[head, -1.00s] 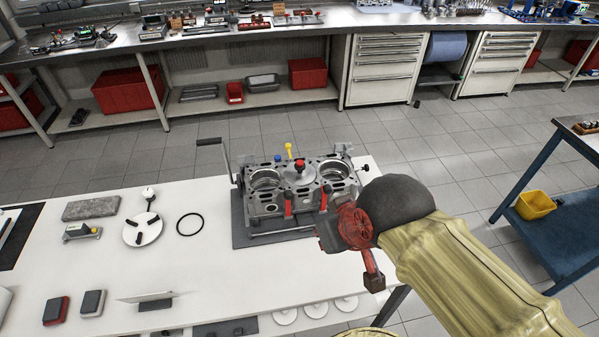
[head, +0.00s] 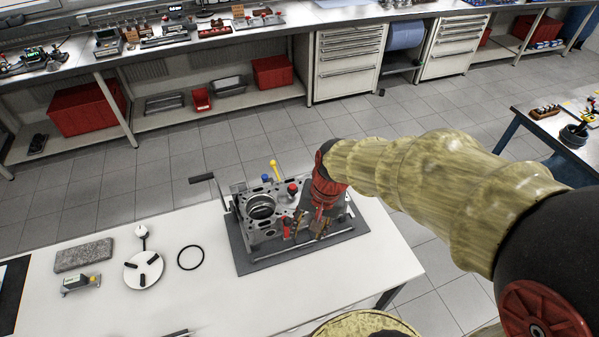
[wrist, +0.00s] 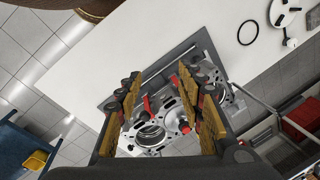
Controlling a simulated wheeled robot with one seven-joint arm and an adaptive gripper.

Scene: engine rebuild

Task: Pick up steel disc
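A round pale metallic disc (head: 144,270) with three black pieces on its face lies flat on the white table. It looks like the steel disc, though I cannot be sure. It also shows in the wrist view, cut by the top right edge (wrist: 290,14). My gripper (head: 309,226) is to the right of it, over the right part of the engine block (head: 262,208). In the wrist view, my gripper (wrist: 158,84) has its yellow-brown padded fingers spread apart. Nothing is between the pads; the block's bore lies below them.
A black ring (head: 191,257), a grey stone block (head: 84,256) and a small gauge-like device (head: 80,283) lie near the disc. The block has a raised crank handle (head: 202,178) and a yellow-topped pin (head: 274,168). The white table (head: 215,305) is clear in front.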

